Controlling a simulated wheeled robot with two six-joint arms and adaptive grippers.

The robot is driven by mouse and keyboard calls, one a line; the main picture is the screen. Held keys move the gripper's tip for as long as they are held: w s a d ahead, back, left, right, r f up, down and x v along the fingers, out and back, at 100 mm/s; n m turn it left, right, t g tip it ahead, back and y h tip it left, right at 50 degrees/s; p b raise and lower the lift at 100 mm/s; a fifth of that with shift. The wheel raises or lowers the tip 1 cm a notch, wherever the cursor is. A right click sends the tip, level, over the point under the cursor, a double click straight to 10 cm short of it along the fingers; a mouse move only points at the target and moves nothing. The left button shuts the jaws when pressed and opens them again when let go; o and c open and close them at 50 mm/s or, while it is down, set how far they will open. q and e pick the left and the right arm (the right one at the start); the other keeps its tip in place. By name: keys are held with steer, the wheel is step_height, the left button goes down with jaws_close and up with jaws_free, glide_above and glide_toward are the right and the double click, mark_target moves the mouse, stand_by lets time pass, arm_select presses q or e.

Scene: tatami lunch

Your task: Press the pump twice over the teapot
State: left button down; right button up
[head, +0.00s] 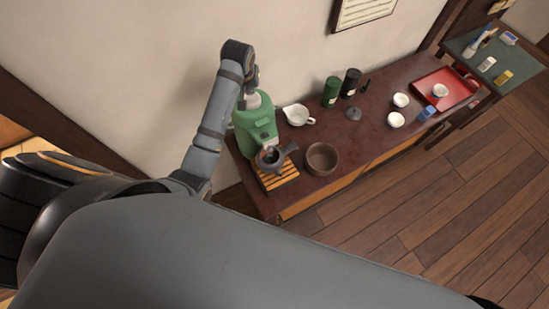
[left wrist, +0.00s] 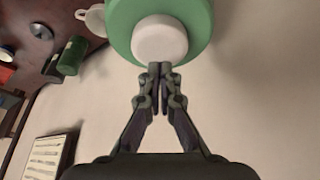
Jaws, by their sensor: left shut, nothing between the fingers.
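The green pump pot (head: 256,126) stands at the left end of the dark sideboard, close to the wall. A dark teapot (head: 271,157), its top open, sits on a slatted wooden stand (head: 281,180) in front of the pot's spout. My left gripper (head: 252,84) is at the top of the pump pot, partly hidden by its own wrist. In the left wrist view the closed, empty fingertips (left wrist: 160,68) are at the edge of the round white pump top (left wrist: 160,38); I cannot tell whether they touch it. My right gripper is not in view.
A brown bowl (head: 322,158) stands right of the teapot. Behind are a white spouted pitcher (head: 297,115), a green canister (head: 331,92) and a black canister (head: 350,83). White cups and a red tray (head: 437,82) are farther right. The wall is close behind.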

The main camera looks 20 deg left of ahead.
arm_select(q)
steer(key=shift+r, duration=2.85)
steer(key=s+d+f+m, duration=0.1)
steer(key=s+f+m, duration=0.15)
steer(key=s, duration=0.55)
steer(key=s+d+f+m, duration=0.1)
steer(key=s+f, duration=0.2)
steer(key=s, duration=0.5)
steer(key=s+d+f+m, duration=0.1)
steer(key=s+f, duration=0.2)
steer(key=s, duration=0.5)
steer(key=s+a+f+g+b, duration=0.15)
steer(key=f+b, duration=0.25)
steer(key=f, duration=1.4)
steer(key=s+a+f+g+b, duration=0.15)
steer(key=f+b, duration=0.25)
steer(key=f, duration=1.3)
steer(key=s+a+f+b, duration=0.1)
steer(key=s+f+b, duration=0.4)
steer(key=s+f, duration=1.2)
step_height(320, 180, down, 4)
steer(key=shift+s+h, duration=0.3)
steer(key=shift+s, duration=0.1)
